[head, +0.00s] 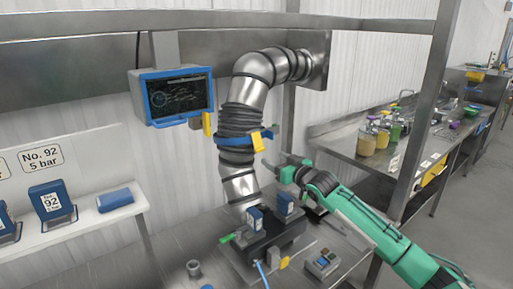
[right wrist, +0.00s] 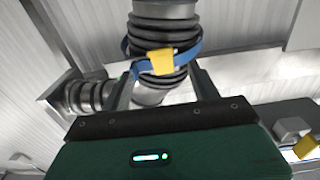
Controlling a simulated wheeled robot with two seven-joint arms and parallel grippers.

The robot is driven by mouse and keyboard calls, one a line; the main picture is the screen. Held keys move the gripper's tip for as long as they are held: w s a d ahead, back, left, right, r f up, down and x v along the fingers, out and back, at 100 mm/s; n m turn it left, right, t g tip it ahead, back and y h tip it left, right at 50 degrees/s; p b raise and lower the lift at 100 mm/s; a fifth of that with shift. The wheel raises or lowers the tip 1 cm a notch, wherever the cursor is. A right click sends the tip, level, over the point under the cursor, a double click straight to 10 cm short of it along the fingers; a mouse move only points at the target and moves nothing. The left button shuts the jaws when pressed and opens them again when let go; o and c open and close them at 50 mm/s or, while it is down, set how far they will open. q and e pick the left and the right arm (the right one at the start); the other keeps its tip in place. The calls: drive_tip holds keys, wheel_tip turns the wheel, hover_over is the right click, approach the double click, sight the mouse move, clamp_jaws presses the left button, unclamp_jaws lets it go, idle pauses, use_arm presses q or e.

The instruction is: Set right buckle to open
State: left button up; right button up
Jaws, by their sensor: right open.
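The right buckle (head: 257,142) is a yellow latch on the blue band (head: 230,139) around the dark ribbed sleeve of the steel pipe. In the right wrist view the buckle (right wrist: 163,62) lies ahead, framed between my two fingers, with the blue strap (right wrist: 186,53) running to both sides. My right gripper (head: 276,168) is open and empty, below and to the right of the buckle, and looks apart from it. The right wrist view shows its spread fingers (right wrist: 164,82). Another yellow buckle (head: 207,124) is at the band's left. My left gripper is not in view.
A blue-framed screen (head: 180,94) hangs left of the pipe (head: 246,92). Below stands a dark machine (head: 264,236) with blue blocks on the metal table. A control box (head: 322,264) is at its right. A steel post (head: 425,110) rises at the right.

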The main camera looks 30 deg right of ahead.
sight(261, 151)
drive_tip(key=w+p, duration=0.1)
drive_tip(key=w, duration=0.2)
drive_tip(key=w+p, duration=0.1)
drive_tip(key=w, duration=0.2)
drive_tip(key=w+p, duration=0.1)
drive_tip(key=w, duration=0.2)
drive_tip(key=shift+w+a, duration=0.3)
drive_tip(key=shift+a, duration=0.1)
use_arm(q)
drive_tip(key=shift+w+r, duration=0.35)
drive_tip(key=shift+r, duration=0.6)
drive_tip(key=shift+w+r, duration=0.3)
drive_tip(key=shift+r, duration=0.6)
use_arm(e)
drive_tip(key=shift+w, duration=0.7)
drive_tip(key=shift+f, duration=0.1)
